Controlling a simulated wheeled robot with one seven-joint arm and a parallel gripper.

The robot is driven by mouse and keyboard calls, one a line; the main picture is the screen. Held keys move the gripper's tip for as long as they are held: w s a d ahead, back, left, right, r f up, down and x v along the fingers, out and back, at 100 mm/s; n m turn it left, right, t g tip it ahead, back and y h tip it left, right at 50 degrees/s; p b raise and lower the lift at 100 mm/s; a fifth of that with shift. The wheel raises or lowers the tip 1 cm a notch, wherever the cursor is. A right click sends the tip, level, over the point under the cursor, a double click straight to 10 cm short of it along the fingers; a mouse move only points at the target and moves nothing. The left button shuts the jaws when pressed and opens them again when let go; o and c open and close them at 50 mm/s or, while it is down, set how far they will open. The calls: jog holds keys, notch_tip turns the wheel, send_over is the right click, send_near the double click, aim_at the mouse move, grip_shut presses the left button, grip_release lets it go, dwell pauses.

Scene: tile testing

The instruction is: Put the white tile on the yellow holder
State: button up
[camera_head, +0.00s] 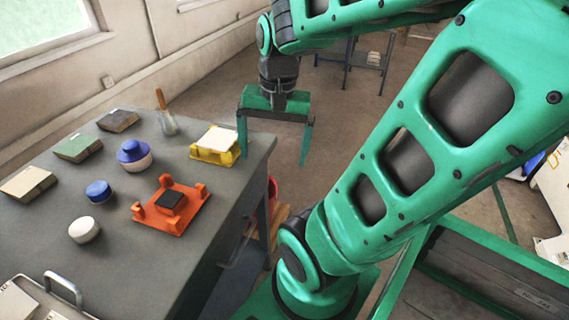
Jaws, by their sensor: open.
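The white tile (217,139) lies on top of the yellow holder (213,157), near the far right corner of the grey table. The tile looks roughly flat on the holder; its exact seating cannot be told. My gripper (273,156) hangs to the right of the holder with its two green fingers spread wide. It is open and nothing shows between the fingers. The left finger shows close to the holder's right side; whether it touches cannot be told. The right finger is out past the table's edge.
An orange holder (157,218) with a dark tile (171,200) stands nearer on the grey table (120,265). Blue and white jars, several tile blocks (77,147) and a brush (166,118) stand to the left and behind. Open floor (345,130) lies right of the table.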

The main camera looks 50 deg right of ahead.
jog(key=s+n, duration=0.1)
jog(key=s+f+n, duration=0.1)
jog(key=s+n, duration=0.1)
jog(key=s+n+g, duration=0.1)
jog(key=n, duration=0.1)
jog(key=shift+s+a+f, duration=0.25)
jog(key=shift+s, duration=0.15)
jog(key=shift+w+f, duration=0.25)
jog(key=shift+w, duration=0.3)
